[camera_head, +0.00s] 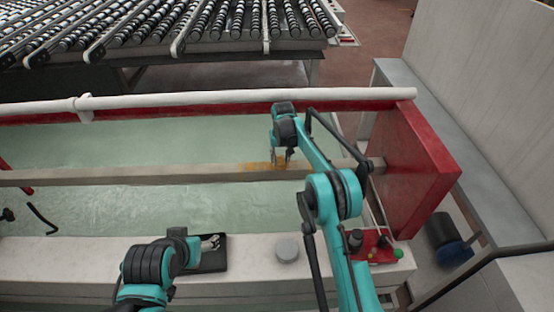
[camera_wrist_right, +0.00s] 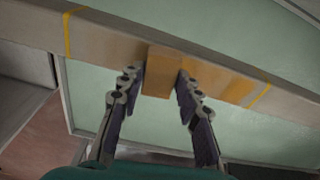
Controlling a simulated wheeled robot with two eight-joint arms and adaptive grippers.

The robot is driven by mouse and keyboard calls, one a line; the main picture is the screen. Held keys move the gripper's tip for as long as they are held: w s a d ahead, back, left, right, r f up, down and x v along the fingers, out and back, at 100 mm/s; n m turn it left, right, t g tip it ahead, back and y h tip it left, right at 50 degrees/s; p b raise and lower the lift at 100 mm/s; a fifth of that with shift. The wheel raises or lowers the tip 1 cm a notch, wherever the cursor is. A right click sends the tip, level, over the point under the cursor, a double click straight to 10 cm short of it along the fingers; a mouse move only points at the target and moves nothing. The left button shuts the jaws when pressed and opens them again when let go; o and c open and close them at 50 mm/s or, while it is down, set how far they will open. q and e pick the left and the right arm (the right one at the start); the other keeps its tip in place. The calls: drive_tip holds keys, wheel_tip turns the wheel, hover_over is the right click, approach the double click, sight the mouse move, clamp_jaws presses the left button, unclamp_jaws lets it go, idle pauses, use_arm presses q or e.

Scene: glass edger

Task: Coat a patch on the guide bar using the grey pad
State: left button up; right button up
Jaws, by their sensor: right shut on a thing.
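The guide bar (camera_head: 120,177) runs across the pale green trough, and it also crosses the right wrist view (camera_wrist_right: 115,38). My right gripper (camera_wrist_right: 160,76) is shut on a small block, the pad (camera_wrist_right: 160,72), which looks orange-brown here rather than grey. The pad is at the bar's face; I cannot tell whether it touches. An orange-yellow patch (camera_wrist_right: 228,86) shows on the bar right of the pad, with thin yellow lines (camera_wrist_right: 68,35) marking either side. In the head view my right gripper (camera_head: 283,158) is above the patch. My left gripper (camera_head: 210,242) is over a black tray (camera_head: 213,264); its jaws are unclear.
A round grey tin (camera_head: 288,250) stands on the white front ledge (camera_head: 250,278). A red control box (camera_head: 372,247) with buttons is right of it. A red end plate (camera_head: 410,170) closes the right side. A white pipe (camera_head: 200,99) runs behind the trough.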

drive_tip(key=shift+d, duration=5.05)
drive_tip(key=shift+r+p, duration=1.5)
drive_tip(key=shift+r, duration=1.45)
wheel_tip(320, 180, up, 3)
drive_tip(key=shift+p, duration=0.9)
